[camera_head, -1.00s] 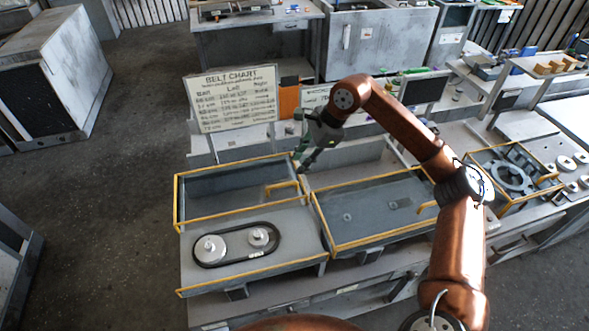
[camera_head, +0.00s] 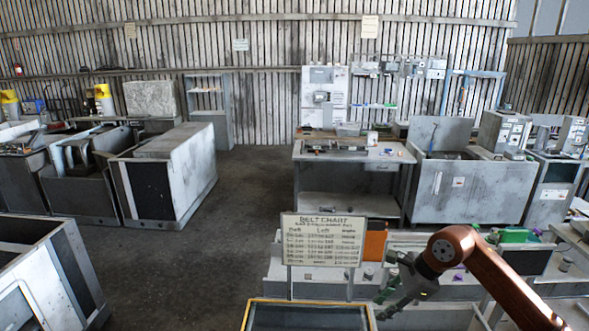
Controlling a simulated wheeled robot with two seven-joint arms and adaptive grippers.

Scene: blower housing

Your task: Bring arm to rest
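My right arm, copper-coloured, comes in from the lower right corner of the head view. Its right gripper (camera_head: 396,290) hangs at the arm's end, just right of the belt chart, in front of the grey bench. The gripper is small and dark here, and I cannot tell whether its fingers are apart. No held object shows. My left arm and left gripper are out of view. The white belt chart sign (camera_head: 323,241) stands upright on its posts. A yellow-rimmed tray (camera_head: 246,316) is cut off by the bottom edge.
A grey workbench (camera_head: 352,157) stands behind the sign, with grey cabinets (camera_head: 470,187) to its right. Large metal housings (camera_head: 184,172) stand at the left. The dark floor (camera_head: 232,200) between them is clear. A slatted wall closes the back.

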